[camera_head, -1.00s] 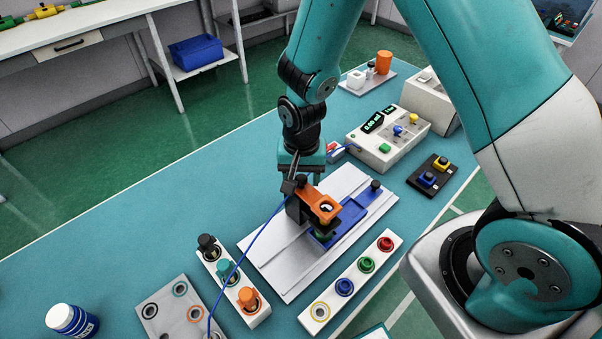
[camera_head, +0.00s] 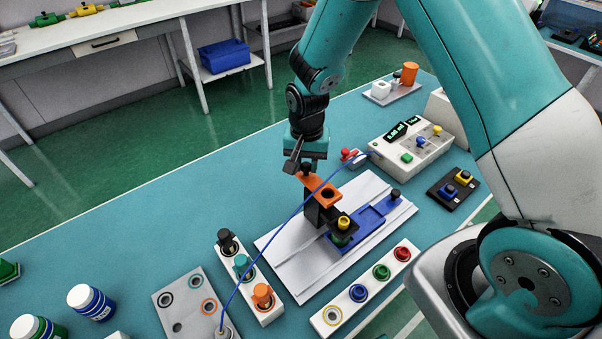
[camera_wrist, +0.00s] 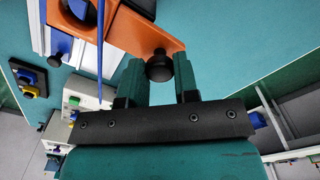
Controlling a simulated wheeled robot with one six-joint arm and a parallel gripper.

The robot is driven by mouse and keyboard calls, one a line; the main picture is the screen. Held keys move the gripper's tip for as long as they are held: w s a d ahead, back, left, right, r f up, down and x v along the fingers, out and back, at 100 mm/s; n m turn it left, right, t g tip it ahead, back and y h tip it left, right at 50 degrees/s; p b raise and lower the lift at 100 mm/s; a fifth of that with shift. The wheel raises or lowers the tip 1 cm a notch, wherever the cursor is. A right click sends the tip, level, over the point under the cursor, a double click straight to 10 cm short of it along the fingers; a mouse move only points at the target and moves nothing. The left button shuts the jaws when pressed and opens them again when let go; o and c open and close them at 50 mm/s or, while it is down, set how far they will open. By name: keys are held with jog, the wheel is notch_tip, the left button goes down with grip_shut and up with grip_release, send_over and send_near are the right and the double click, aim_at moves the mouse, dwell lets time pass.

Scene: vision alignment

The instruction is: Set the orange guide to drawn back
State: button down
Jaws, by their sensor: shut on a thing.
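The orange guide (camera_head: 317,184) is a flat plate with a round hole, on a black post above the white board (camera_head: 288,258). It stands back toward the board's far edge, clear of the yellow-topped piece (camera_head: 343,222) by the blue slide (camera_head: 369,222). My gripper (camera_head: 305,172) is at the guide's far end. In the wrist view, my gripper (camera_wrist: 159,80) has its two fingers on either side of the guide's black knob (camera_wrist: 159,64), shut on it. The guide's orange plate (camera_wrist: 145,35) shows just beyond.
A blue cable (camera_head: 287,222) crosses in front of the guide. A block with black, teal and orange knobs (camera_head: 268,314) stands front left, and a strip with coloured rings (camera_head: 340,310) at the front. A meter box (camera_head: 418,158) stands behind right.

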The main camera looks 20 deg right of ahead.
jog(key=shift+w+r, duration=0.1)
jog(key=shift+w, duration=0.15)
jog(key=c, duration=0.8)
grip_release()
jog(key=shift+c, duration=0.2)
notch_tip(320, 180, up, 17)
jog(key=b, duration=0.3)
jog(key=shift+r, duration=0.2)
